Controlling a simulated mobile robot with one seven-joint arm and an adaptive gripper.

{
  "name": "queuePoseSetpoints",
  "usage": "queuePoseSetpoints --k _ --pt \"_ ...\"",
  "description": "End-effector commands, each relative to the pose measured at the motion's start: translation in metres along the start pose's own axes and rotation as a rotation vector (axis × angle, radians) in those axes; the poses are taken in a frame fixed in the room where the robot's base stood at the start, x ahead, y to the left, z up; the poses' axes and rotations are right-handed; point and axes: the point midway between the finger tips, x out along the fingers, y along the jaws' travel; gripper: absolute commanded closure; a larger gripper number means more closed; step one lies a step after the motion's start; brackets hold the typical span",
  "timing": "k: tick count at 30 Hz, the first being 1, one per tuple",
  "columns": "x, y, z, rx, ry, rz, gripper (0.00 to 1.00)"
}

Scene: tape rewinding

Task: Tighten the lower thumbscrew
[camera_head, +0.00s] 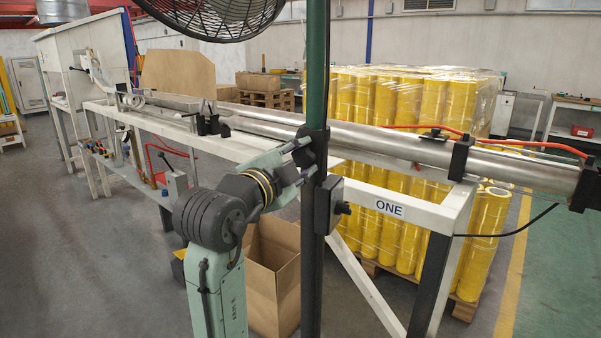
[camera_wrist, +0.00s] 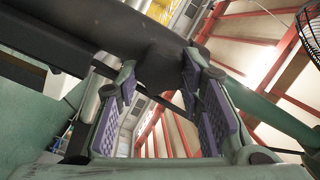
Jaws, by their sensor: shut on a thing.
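My gripper (camera_head: 304,160) is at the dark collar (camera_head: 318,140) on the upright post, where the green upper tube meets the darker lower tube. In the wrist view its two purple-padded fingers (camera_wrist: 158,70) stand on either side of a dark, rounded part, which I take to be the lower thumbscrew (camera_wrist: 158,62). The fingers are shut on it, with a gap between the pads below. The head view does not show the thumbscrew clearly, since the fingers cover it. I cannot tell how tight it is.
A dark box with a knob (camera_head: 325,207) is on the post below my gripper. Behind stands a white bench frame marked ONE (camera_head: 440,215) carrying a long metal tube (camera_head: 370,140). An open cardboard box (camera_head: 272,270) is on the floor. A fan (camera_head: 210,12) hangs above.

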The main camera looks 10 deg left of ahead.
Motion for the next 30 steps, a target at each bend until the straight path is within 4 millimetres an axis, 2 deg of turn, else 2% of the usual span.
queuePoseSetpoints --k 6,15,30 --pt "-0.0005 0.0033 0.0014 0.179 0.000 -0.001 0.93" --pt "-0.0002 0.0031 0.0008 0.345 0.000 0.001 0.93" --pt "0.0000 0.0022 0.0000 0.411 0.001 0.002 0.93"
